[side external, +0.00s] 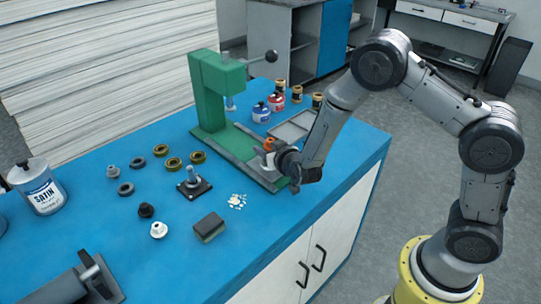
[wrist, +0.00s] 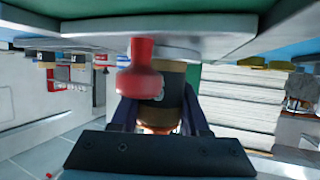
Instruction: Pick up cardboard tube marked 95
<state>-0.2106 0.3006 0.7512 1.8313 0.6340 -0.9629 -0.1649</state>
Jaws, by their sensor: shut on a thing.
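My gripper (wrist: 162,108) is shut on a tan cardboard tube (wrist: 174,76) with a dark band, seen between the two fingers in the wrist view. A pale mark shows on the band, but I cannot read the number. A red knob-shaped thing (wrist: 140,72) stands in front of the tube and hides part of it. The held tube is not clearly seen there.
The green press (side external: 205,95) stands behind my gripper. A grey tray (side external: 292,130), red and blue jars (side external: 261,112) and several banded tubes (side external: 296,93) are close behind.

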